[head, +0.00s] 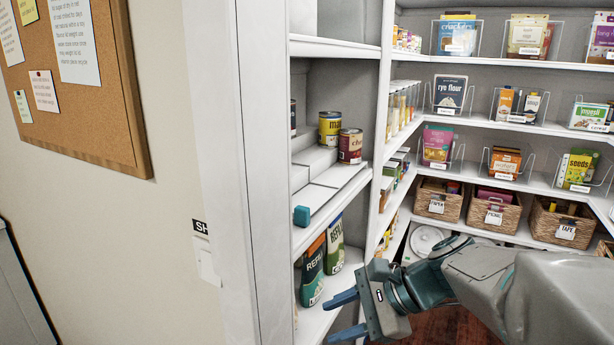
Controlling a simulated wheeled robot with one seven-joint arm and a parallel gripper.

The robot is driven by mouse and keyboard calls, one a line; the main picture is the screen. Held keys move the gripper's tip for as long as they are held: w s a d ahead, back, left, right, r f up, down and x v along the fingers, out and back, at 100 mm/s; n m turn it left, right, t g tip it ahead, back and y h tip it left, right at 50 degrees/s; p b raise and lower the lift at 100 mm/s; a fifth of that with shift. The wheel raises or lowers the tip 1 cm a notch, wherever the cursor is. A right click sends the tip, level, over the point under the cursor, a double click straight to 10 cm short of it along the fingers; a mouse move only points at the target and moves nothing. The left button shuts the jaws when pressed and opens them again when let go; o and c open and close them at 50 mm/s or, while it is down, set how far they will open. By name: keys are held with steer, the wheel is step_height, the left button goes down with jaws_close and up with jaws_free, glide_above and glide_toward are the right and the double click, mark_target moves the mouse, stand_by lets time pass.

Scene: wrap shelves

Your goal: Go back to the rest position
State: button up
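My gripper (345,315) is at the lower middle of the head view, at the end of my arm, which comes in from the right. Its two blue fingers point left and stand apart, with nothing seen between them. The fingers are in front of the lower part of the narrow white shelf unit (335,48), near the green refill pouches (312,272). I cannot tell whether the fingers touch anything.
Wicker baskets (494,214) and packaged food fill the right shelves. A corkboard (75,85) hangs on the left wall. Wooden floor (455,328) shows below my arm.

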steer(key=s+d+f+n+h, duration=0.6)
steer(key=s+d+n+h, duration=0.2)
steer(key=n, duration=0.6)
steer(key=shift+s+d+f+n+h, duration=0.3)
steer(key=shift+s+d+h, duration=0.15)
steer(key=shift+h, duration=0.45)
